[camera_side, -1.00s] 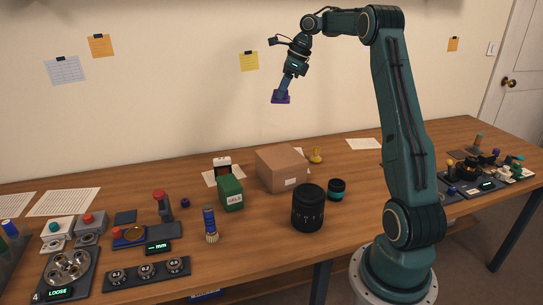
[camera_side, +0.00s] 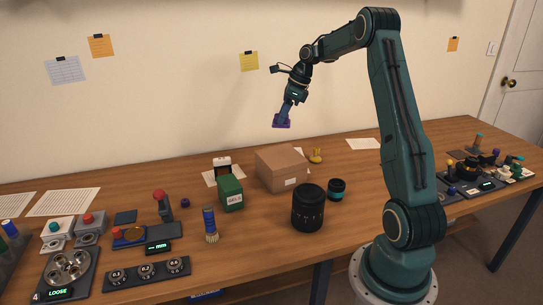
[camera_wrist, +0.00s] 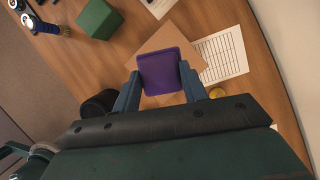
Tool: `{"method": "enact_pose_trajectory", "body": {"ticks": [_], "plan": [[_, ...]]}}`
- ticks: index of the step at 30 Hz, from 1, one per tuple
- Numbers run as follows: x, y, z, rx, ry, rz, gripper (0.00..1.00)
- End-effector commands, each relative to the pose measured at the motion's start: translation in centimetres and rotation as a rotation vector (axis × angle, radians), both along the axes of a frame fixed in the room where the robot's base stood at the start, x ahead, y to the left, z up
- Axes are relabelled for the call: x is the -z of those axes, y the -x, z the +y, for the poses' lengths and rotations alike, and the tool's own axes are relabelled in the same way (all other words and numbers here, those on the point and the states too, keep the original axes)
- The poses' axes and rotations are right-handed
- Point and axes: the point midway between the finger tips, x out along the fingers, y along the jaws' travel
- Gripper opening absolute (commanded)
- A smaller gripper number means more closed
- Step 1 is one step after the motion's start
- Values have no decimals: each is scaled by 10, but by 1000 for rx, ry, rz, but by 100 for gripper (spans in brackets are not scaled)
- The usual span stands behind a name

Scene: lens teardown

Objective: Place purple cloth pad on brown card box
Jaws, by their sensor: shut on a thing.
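The purple cloth pad (camera_side: 282,124) is held at the tips of my gripper (camera_side: 287,110), up in the air above the brown card box (camera_side: 283,168). In the wrist view the pad (camera_wrist: 166,72) sits between the two blue fingers of my gripper (camera_wrist: 160,88). There it covers much of the box (camera_wrist: 172,38), whose top shows around it. In the side view a clear gap separates the pad from the box top. The box stands closed on the wooden table with a small white label on its front.
A green box (camera_side: 230,191) stands left of the card box. A black lens barrel (camera_side: 308,207) and a smaller teal-banded black cylinder (camera_side: 337,189) stand to its front right. A small yellow item (camera_side: 315,156) is behind it at right. Several tools and trays fill the left.

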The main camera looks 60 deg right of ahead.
Motion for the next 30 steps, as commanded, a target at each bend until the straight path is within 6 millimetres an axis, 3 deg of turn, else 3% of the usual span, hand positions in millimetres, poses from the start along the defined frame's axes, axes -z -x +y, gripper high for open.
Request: {"method": "enact_pose_trajectory", "body": {"ticks": [6,10,23,30], "plan": [[42,0,1,-1,-3,2,21],[60,0,0,0,0,1,21],[75,0,0,0,0,-1,21],[101,0,1,0,-3,1,21]]}}
